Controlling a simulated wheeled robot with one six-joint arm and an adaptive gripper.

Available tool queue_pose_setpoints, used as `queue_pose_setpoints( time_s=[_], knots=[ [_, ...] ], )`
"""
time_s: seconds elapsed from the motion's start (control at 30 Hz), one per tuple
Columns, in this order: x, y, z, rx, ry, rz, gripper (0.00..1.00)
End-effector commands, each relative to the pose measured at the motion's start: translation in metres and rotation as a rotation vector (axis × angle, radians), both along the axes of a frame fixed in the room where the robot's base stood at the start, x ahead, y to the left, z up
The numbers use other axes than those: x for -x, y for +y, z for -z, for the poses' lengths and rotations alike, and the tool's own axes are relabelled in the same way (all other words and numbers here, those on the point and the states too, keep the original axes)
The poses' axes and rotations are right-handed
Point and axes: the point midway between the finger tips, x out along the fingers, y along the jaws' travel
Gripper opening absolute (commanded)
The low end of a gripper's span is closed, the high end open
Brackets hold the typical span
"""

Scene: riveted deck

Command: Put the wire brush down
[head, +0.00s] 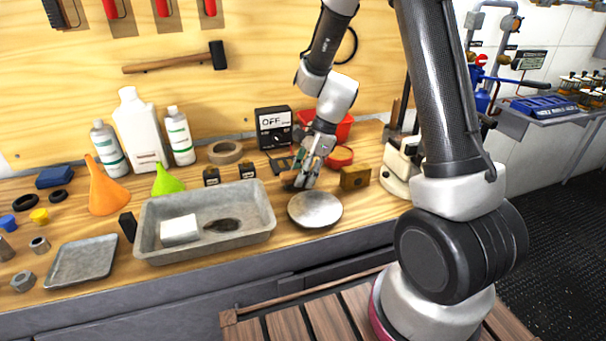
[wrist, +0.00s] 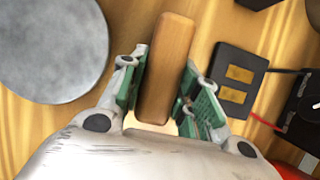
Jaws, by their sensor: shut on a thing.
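The wire brush shows in the wrist view as a plain wooden block (wrist: 167,70) between the green pads of my gripper (wrist: 165,95). My gripper is shut on it. In the head view my gripper (head: 301,178) is low over the workbench (head: 375,210), just behind a round metal plate (head: 315,208). Only a small brown part of the brush (head: 288,181) shows there, at the left of the fingers. Its bristles are hidden, and I cannot tell whether it touches the bench.
A grey tray (head: 262,229) with a white block (head: 179,230) and a dark object stands left of the plate. A brass-coloured block (head: 355,177) is to the right. Behind are a meter (head: 274,127), a red bin (head: 340,128) and a tape roll (head: 225,152).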

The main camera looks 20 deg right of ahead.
Motion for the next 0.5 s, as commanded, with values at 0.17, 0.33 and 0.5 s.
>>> queue_pose_setpoints(
  time_s=[0.17, 0.33, 0.5],
  knots=[
    [0.000, 0.000, 0.006, 0.000, 0.001, 0.001, 0.00],
    [0.001, 0.000, 0.011, 0.001, 0.003, 0.000, 0.37],
    [0.002, -0.001, 0.012, 0.003, 0.005, 0.001, 0.53]
  ],
)
